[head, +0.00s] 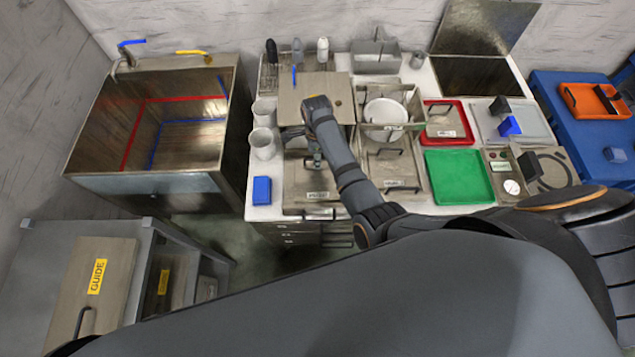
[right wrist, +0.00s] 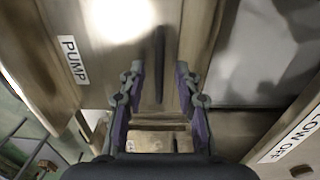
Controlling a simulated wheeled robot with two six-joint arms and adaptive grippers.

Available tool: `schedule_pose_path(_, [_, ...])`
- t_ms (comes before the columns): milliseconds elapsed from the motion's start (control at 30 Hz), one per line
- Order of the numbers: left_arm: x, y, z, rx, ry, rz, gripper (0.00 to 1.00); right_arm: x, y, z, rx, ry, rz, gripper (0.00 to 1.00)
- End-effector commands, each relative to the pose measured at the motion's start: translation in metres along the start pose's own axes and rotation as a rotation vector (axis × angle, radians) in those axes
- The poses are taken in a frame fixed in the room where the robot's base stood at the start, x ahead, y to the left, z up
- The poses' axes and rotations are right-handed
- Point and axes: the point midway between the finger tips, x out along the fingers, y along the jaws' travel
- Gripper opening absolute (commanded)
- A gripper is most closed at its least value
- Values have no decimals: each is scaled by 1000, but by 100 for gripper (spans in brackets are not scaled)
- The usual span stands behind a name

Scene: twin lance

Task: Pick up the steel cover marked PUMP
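The steel cover marked PUMP (right wrist: 95,45) fills the upper left of the right wrist view. Its white PUMP label is at the left and a dark bar handle stands in the middle. My right gripper (right wrist: 158,80) is open, with the handle between its two fingers and a gap on each side. In the head view my right gripper (head: 316,158) points down over a steel cover (head: 300,185) at the front left of the worktop. That cover's label is too small to read there, and my arm hides part of it. My left gripper is not in view.
Another handled steel cover (head: 393,170) lies right of it. A tilted steel panel (head: 300,95) stands behind my right wrist. White cups (head: 263,143) and a blue block (head: 262,190) are left. A green tray (head: 460,177) and red tray (head: 462,138) are further right.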

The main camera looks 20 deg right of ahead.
Motion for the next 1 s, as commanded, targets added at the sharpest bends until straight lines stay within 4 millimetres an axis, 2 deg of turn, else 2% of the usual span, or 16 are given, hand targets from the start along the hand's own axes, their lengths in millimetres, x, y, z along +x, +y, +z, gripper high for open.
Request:
schedule_pose_path(133, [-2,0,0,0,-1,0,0,-3,0,0,0,0,0,33])
schedule_pose_path(300, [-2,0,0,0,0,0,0,-3,0,0,0,-1,0,10])
schedule_pose_path(400, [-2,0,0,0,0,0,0,-3,0,0,0,-1,0,0])
schedule_pose_path(1000, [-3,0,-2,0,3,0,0,-3,0,0,0,-1,0,0])
